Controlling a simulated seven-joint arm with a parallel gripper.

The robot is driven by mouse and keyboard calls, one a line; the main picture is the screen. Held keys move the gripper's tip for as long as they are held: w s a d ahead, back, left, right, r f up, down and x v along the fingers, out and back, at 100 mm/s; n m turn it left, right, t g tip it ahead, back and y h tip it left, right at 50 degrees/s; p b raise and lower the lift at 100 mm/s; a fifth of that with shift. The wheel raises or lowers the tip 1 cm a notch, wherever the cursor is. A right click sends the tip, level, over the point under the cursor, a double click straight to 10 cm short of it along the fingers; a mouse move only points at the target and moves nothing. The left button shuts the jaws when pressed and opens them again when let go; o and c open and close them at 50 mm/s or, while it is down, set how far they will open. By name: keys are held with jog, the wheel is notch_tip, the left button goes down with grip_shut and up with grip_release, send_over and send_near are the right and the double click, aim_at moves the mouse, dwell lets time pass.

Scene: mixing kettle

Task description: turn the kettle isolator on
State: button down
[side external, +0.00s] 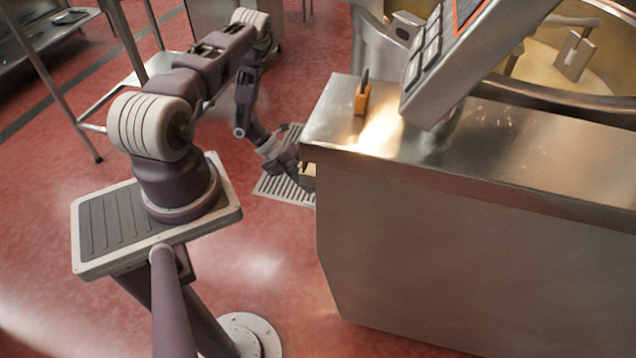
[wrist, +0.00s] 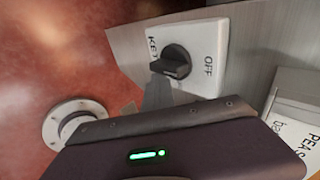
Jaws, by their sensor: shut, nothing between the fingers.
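The isolator is a black rotary knob (wrist: 176,60) on a white plate (wrist: 207,45) in the wrist view. The plate reads "OFF" on the right and "KE…" on the left, the rest covered. I cannot tell which mark the knob points to. My gripper (wrist: 157,92) is shut and empty, its grey fingers just below the knob and overlapping its lower edge; contact is unclear. In the side external view my gripper (side external: 304,178) is low beside the left end of the steel kettle cabinet (side external: 440,240). The knob is hidden there.
A tilted control panel (side external: 450,50) and an orange block with a dark upright piece (side external: 362,98) are on the cabinet top. The kettle bowl (side external: 545,68) is behind. A box with a printed label (wrist: 298,125) is right of the plate. A floor grate (side external: 285,188) lies below.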

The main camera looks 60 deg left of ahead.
jog(key=shift+t+y, duration=0.3)
jog(key=shift+t, duration=0.1)
jog(key=w+a, duration=0.1)
jog(key=w+a+r, duration=0.1)
jog(key=w+a, duration=0.1)
jog(key=s+a+r, duration=0.4)
jog(key=s+a, duration=0.1)
jog(key=s, duration=0.1)
dwell(1.9)
jog(key=w+d+f, duration=0.2)
jog(key=d+f, duration=0.3)
jog(key=d, duration=0.3)
jog(key=shift+w+d, duration=0.2)
jog(key=shift+w, duration=0.1)
jog(key=shift+w+a, duration=0.1)
